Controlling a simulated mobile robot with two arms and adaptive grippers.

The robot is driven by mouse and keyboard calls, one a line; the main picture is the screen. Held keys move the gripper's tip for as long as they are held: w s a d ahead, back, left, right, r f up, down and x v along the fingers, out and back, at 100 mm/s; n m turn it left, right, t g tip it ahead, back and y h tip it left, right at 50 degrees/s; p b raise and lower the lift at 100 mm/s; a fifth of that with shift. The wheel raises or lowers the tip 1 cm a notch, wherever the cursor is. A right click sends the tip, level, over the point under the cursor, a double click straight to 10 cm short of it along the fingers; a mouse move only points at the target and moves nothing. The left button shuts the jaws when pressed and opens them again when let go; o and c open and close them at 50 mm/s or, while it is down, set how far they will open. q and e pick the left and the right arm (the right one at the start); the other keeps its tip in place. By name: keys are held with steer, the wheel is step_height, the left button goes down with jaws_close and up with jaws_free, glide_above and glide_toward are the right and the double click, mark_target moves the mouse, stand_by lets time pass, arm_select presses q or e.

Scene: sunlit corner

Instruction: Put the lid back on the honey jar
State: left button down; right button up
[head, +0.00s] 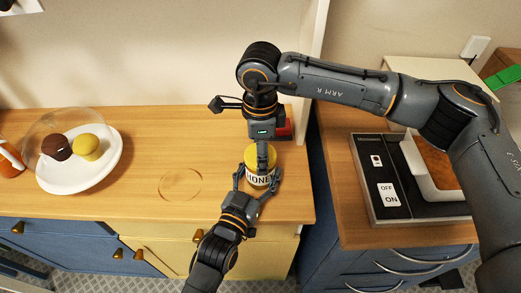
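The honey jar (260,181), with a pale label reading HONEY, stands upright on the wooden counter near its right end. My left gripper (258,176) reaches in from the front, its two fingers around the jar's sides, apparently closed on it. A round yellow top (250,155), which looks like the lid, shows at the jar's mouth. My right gripper (263,168) points straight down over it, with a finger in front of the yellow top. Its other finger is hidden, so its opening is unclear. I cannot tell whether the lid is seated or just above the jar.
A white plate (103,174) with a brown and a yellow round treat under a clear dome stands at the left. A faint ring (181,184) lies on the counter. A black machine with ON/OFF labels (405,206) sits on the right counter. A red object (285,128) is behind my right gripper.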

steer(key=m, duration=0.5)
steer(key=shift+m, duration=0.4)
steer(key=m, duration=0.6)
steer(key=shift+m, duration=0.3)
steer(key=o, duration=1.4)
steer(key=shift+c, duration=0.2)
step_height(320, 180, up, 12)
arm_select(q)
steer(key=shift+c, duration=0.8)
jaws_free()
